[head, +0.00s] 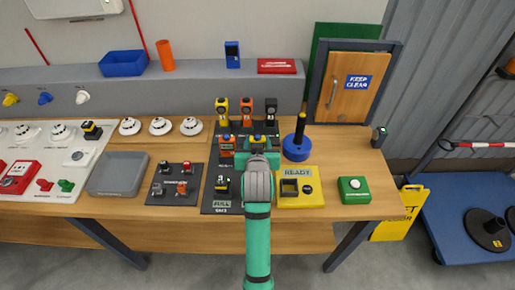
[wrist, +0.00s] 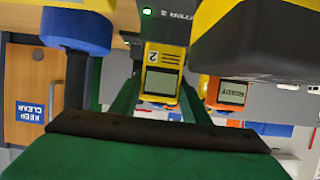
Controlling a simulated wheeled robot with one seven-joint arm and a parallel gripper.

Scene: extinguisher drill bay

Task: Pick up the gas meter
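My gripper (head: 257,150) reaches over the dark board in the middle of the bench. A small yellow meter with a "2" label (wrist: 165,70) is straight ahead in the wrist view, between my two green fingers (wrist: 160,100). The fingers stand apart on either side of it; whether they touch it, I cannot tell. In the head view my gripper partly covers this spot. An orange meter with a READY display (wrist: 231,94) is beside it; it also shows left of my gripper in the head view (head: 227,148). Another yellow-and-black unit (head: 222,185) sits lower on the board.
Yellow, orange and black units (head: 246,108) stand along the board's back. A blue-based black post (head: 297,148) is close on the right. A yellow READY box (head: 300,188) and green button box (head: 354,190) lie right of my arm. A grey tray (head: 117,175) is left.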

